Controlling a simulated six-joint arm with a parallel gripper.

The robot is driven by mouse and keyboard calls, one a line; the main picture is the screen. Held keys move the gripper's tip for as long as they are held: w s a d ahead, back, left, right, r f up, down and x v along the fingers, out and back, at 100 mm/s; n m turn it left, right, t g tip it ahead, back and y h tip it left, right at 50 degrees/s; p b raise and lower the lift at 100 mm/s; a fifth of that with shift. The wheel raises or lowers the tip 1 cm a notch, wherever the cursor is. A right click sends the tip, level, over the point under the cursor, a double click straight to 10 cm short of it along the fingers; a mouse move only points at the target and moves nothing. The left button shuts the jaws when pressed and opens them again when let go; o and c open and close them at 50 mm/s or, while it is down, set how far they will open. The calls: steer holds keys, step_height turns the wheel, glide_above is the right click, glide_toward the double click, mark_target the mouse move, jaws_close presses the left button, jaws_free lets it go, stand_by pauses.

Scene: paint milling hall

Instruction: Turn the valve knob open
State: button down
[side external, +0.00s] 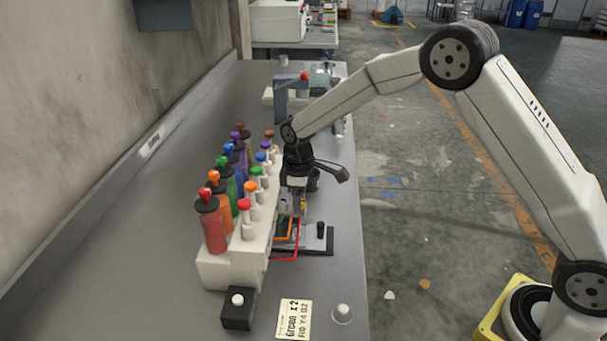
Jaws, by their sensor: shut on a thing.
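A cream dispenser block (228,268) stands on the grey bench, carrying a row of coloured bottles. A row of white posts with coloured caps runs along its right side, including a red-capped one (246,225), an orange one (250,192) and a green one (256,175). I cannot tell which part is the valve knob. My gripper (291,212) points down at the right side of the block, near its middle. It is shut on a small part there, largely hidden by the fingers. Whether that part has turned cannot be seen.
Orange and red bent tubes (283,259) lie just below my gripper. A dark plate with a black peg (320,231) is to their right. A black box with a white button (238,306) and a handwritten card (294,319) lie in front. A grey device (291,98) stands behind.

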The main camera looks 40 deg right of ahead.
steer(key=shift+r+n, duration=0.1)
steer(key=shift+n, duration=0.4)
steer(key=shift+c, duration=1.5)
jaws_free()
steer(key=shift+r, duration=3.9)
